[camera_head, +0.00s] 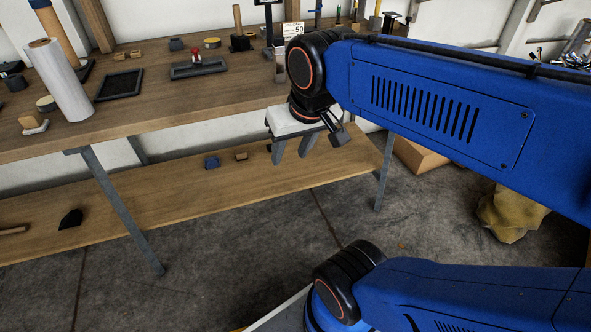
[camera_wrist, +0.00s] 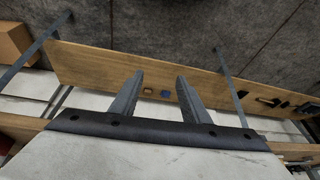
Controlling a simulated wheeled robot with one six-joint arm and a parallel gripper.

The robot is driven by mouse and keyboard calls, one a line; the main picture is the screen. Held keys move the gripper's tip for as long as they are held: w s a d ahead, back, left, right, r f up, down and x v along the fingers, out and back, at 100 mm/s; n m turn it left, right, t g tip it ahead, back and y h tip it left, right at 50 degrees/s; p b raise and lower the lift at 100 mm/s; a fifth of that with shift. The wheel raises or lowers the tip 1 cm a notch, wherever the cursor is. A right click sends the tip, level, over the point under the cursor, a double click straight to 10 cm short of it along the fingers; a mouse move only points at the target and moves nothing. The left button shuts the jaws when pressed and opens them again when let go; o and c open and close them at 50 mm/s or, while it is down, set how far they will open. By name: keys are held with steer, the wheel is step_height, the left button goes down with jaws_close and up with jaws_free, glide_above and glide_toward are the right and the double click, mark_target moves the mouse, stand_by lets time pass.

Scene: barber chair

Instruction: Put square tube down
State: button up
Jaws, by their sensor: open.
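My gripper (camera_head: 290,159) is open and empty, just in front of the workbench's right part and pointing down. Its two dark fingers are spread apart, and nothing is between them in the wrist view (camera_wrist: 160,78). A slim upright greyish piece (camera_head: 280,66) stands on the bench top, just left of my wrist joint. I cannot tell whether it is the square tube. No other piece can be surely named as the square tube.
The wooden workbench (camera_head: 150,110) holds a white roll (camera_head: 59,80), a dark tray (camera_head: 119,84) and a red-knobbed tool (camera_head: 197,62). Its lower shelf (camera_head: 190,195) has a blue block (camera_head: 211,162) and wide bare stretches. A cardboard box (camera_head: 419,156) and a sack (camera_head: 510,212) are at right.

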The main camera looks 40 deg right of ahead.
steer(key=s+f, duration=0.1)
steer(key=f+n, duration=0.1)
steer(key=s+f+n, duration=0.1)
steer(key=shift+s+a+f, duration=0.3)
steer(key=shift+s+a, duration=0.05)
stand_by(1.0)
